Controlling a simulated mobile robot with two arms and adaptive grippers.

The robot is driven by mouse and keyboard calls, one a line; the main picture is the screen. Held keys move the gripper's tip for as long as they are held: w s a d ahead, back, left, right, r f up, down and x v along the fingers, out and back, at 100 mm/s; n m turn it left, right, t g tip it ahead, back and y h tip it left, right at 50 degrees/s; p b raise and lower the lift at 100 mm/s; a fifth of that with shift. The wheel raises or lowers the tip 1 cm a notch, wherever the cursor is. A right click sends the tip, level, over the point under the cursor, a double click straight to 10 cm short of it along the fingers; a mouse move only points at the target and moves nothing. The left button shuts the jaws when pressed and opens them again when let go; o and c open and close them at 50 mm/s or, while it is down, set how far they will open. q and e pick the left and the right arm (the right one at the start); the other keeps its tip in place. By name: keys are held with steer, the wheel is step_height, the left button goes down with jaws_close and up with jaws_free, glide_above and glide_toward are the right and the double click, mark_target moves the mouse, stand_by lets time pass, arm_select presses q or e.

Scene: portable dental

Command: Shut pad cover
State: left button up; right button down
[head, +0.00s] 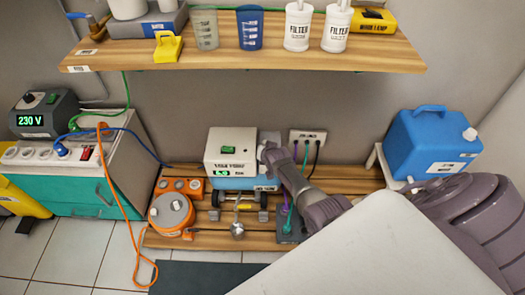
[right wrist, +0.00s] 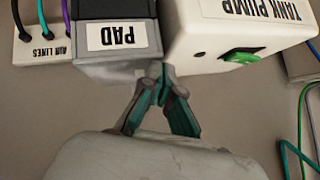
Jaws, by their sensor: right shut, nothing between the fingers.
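Touching or just apart cannot be told. In the head view, my right arm reaches in from the right to the tank pump box (head: 229,150) and mostly hides the pad area. My left gripper is not in view.
An air-lines block (right wrist: 38,42) with hoses is beside the PAD box. A blue tank (head: 433,140) stands right, an orange reel (head: 171,213) left. A wooden shelf (head: 330,55) hangs above.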

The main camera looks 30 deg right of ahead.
steer(key=shift+s+a+f, duration=0.15)
steer(key=v, duration=1.2)
steer(key=s+a+f+n+g+y, duration=0.15)
steer(key=s+a+f+n, duration=0.3)
steer(key=s, duration=0.45)
steer(key=s+a+f+n+g, duration=0.3)
steer(key=s+a+f, duration=0.2)
steer(key=s, duration=0.5)
steer(key=s+a+f+n+g+y, duration=0.1)
steer(key=s+a+f+n+g, duration=0.3)
steer(key=s, duration=0.5)
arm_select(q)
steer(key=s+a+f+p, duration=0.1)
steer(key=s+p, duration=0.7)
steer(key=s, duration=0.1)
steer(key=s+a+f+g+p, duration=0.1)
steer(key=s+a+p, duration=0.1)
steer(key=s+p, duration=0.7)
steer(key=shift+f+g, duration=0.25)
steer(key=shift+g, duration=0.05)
arm_select(e)
steer(key=s+d+f, duration=0.2)
steer(key=s+f, duration=0.1)
steer(key=s, duration=1.4)
steer(key=shift+s, duration=0.4)
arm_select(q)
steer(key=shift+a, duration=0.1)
arm_select(e)
steer(key=shift+m, duration=0.25)
